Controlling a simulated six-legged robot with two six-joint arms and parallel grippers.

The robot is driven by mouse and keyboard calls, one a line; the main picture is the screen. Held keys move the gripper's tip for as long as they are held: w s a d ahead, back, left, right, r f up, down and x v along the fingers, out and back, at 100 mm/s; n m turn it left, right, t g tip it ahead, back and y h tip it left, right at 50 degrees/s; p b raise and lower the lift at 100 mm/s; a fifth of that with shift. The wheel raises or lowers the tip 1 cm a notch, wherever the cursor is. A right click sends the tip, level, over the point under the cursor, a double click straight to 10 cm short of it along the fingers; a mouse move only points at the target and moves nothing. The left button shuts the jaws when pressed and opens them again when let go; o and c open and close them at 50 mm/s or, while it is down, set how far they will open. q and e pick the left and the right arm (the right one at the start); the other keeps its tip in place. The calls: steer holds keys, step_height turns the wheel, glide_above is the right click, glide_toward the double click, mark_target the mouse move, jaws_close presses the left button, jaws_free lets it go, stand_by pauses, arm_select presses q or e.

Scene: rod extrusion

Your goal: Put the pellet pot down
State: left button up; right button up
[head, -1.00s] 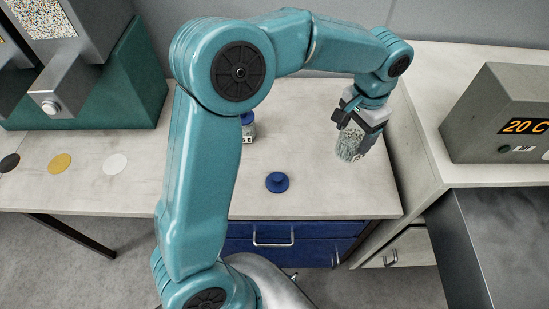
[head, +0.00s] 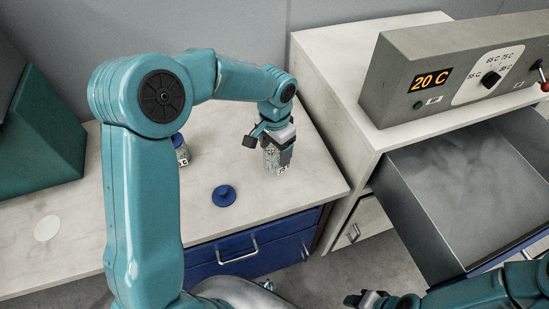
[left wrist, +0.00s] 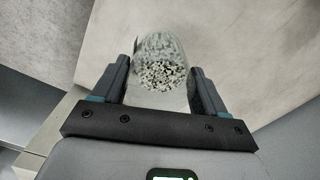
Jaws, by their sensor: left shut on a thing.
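The pellet pot (head: 275,160) is a clear jar with speckled light and dark pellets. It stands close to upright over the right part of the pale worktop (head: 270,205). I cannot tell whether its base touches the top. My left gripper (head: 279,147) is shut on it from above. In the left wrist view the pot (left wrist: 160,62) sits between the two dark fingers of the left gripper (left wrist: 161,85). A blue round lid with a knob (head: 224,195) lies on the worktop in front. My right gripper (head: 368,299) shows only partly at the bottom edge, and its jaws are unclear.
A small labelled jar with a blue top (head: 181,152) stands behind my left arm. A grey control box reading 20 C (head: 432,82) sits on the higher cabinet at right. An open metal drawer (head: 450,185) juts out below it. The worktop around the lid is clear.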

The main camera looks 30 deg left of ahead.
arm_select(q)
steer(key=shift+f, duration=2.45)
steer(key=shift+f, duration=0.2)
steer(key=o, duration=1.8)
steer(key=shift+r, duration=0.15)
step_height(320, 180, up, 12)
steer(key=shift+r, duration=0.1)
steer(key=shift+s, duration=0.15)
